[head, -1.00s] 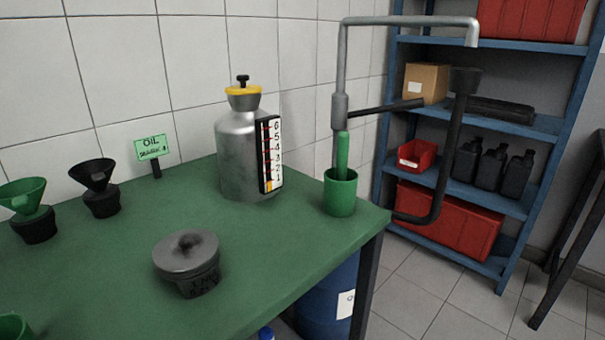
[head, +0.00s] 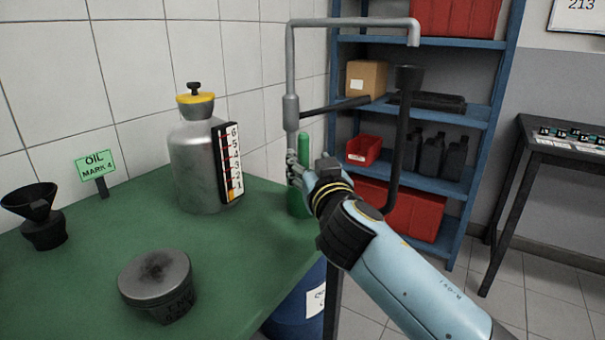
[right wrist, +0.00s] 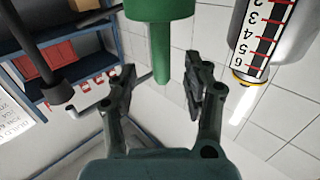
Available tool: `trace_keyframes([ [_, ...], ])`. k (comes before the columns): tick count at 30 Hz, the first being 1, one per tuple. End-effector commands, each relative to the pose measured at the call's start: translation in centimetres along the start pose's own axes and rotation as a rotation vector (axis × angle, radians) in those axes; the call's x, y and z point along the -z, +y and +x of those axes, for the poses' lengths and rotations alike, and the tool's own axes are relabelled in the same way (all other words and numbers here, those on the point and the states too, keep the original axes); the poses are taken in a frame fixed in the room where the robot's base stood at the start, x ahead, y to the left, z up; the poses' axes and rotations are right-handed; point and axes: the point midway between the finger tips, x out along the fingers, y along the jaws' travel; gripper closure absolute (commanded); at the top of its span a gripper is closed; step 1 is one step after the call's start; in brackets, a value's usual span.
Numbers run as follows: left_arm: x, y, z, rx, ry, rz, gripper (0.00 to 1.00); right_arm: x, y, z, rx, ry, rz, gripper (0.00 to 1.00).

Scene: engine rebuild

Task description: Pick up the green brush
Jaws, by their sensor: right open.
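The green brush (head: 303,150) stands upright in the green cup (head: 297,203) at the table's right corner; only its handle shows. My right gripper (head: 292,168) is in front of the handle, just above the cup, and covers part of both. In the right wrist view, which is upside down, the brush handle (right wrist: 161,52) hangs from the cup (right wrist: 160,8) and shows between the two spread fingers of my right gripper (right wrist: 160,90). The fingers are open, with a gap on each side of the handle. My left gripper is not in view.
A metal oil canister (head: 196,155) with a level gauge stands left of the cup on the green table (head: 90,262). A lidded round tin (head: 155,290) and a black funnel (head: 38,215) are further left. A grey pipe (head: 291,60) rises behind the cup, near my gripper.

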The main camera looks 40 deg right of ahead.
Motion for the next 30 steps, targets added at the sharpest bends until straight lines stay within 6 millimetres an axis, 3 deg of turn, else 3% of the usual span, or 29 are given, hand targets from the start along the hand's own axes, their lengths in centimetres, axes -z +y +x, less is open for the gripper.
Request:
trace_keyframes([
  [12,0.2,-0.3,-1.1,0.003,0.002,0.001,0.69,-0.3,-0.2,5.2,0.0,-0.001,-0.001,0.5],
  [20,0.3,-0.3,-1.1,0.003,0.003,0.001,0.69,-0.4,-0.2,5.5,0.0,-0.002,0.0,0.5],
  [30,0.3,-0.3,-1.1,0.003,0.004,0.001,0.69,-0.4,-0.2,5.4,-0.001,-0.002,0.0,0.93],
])
